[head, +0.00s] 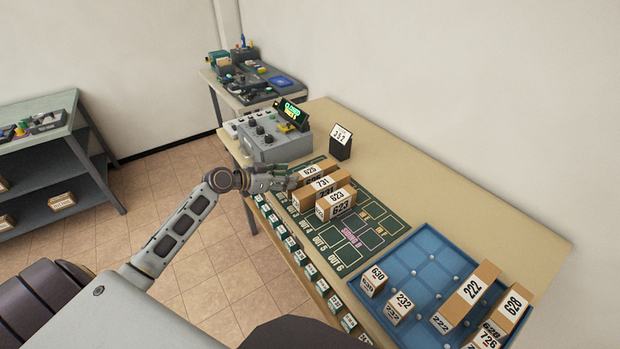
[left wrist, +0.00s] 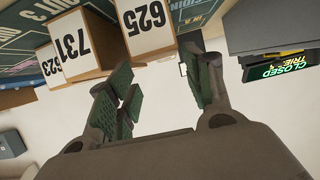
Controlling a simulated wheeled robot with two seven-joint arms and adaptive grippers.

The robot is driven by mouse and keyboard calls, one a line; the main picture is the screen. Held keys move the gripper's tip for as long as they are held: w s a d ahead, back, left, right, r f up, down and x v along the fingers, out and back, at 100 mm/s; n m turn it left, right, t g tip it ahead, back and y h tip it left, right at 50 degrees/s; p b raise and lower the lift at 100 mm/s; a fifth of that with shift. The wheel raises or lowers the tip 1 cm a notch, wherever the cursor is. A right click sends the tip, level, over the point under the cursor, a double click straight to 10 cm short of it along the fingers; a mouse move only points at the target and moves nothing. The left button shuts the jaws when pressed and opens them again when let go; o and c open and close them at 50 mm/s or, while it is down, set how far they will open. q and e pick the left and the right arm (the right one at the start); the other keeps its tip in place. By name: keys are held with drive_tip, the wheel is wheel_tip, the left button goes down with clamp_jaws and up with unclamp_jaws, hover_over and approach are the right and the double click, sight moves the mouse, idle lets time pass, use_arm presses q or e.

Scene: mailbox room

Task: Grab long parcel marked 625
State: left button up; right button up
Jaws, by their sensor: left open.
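The parcel marked 625 (head: 314,170) is a brown box with white labels, lying on the green marked mat at the far end of a row of parcels. My left gripper (head: 281,179) is just left of its near end at about table height, open and empty. In the left wrist view the 625 end face (left wrist: 146,24) is upside down, just beyond the fingertips (left wrist: 161,75) and nearer the left-hand finger. I cannot tell whether that finger touches it. My right gripper is not in view.
Parcels 731 (head: 325,184) and 623 (head: 336,204) lie beside 625 on the near side. A grey control box (head: 275,143) stands just beyond it. A number stand (head: 341,142) is behind. A blue tray (head: 428,246) holds several parcels at right.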

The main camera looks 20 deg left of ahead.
sight(307, 172)
use_arm(q)
drive_tip(key=shift+w+d+f, duration=0.25)
drive_tip(key=shift+w+d, duration=0.1)
drive_tip(key=shift+w, duration=0.25)
drive_tip(key=shift+x, duration=1.05)
drive_tip(key=shift+w+d+f, duration=0.15)
drive_tip(key=shift+w, duration=0.2)
drive_tip(key=shift+w+d+p, duration=0.15)
drive_tip(key=shift+w+p, duration=0.1)
drive_tip(key=shift+p, duration=0.05)
drive_tip(key=shift+w+d+f, duration=0.1)
drive_tip(key=shift+w+d, duration=0.25)
drive_tip(key=shift+w, duration=0.45)
drive_tip(key=shift+p+x, duration=0.45)
drive_tip(key=shift+x, duration=0.6)
drive_tip(key=shift+w+d+f, duration=0.1)
drive_tip(key=shift+w, duration=0.15)
drive_tip(key=shift+w+d, duration=0.1)
drive_tip(key=shift+w, duration=0.1)
drive_tip(key=shift+f, duration=0.1)
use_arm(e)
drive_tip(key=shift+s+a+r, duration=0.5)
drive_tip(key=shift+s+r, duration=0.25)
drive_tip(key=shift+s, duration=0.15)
use_arm(q)
drive_tip(key=c, duration=1.1)
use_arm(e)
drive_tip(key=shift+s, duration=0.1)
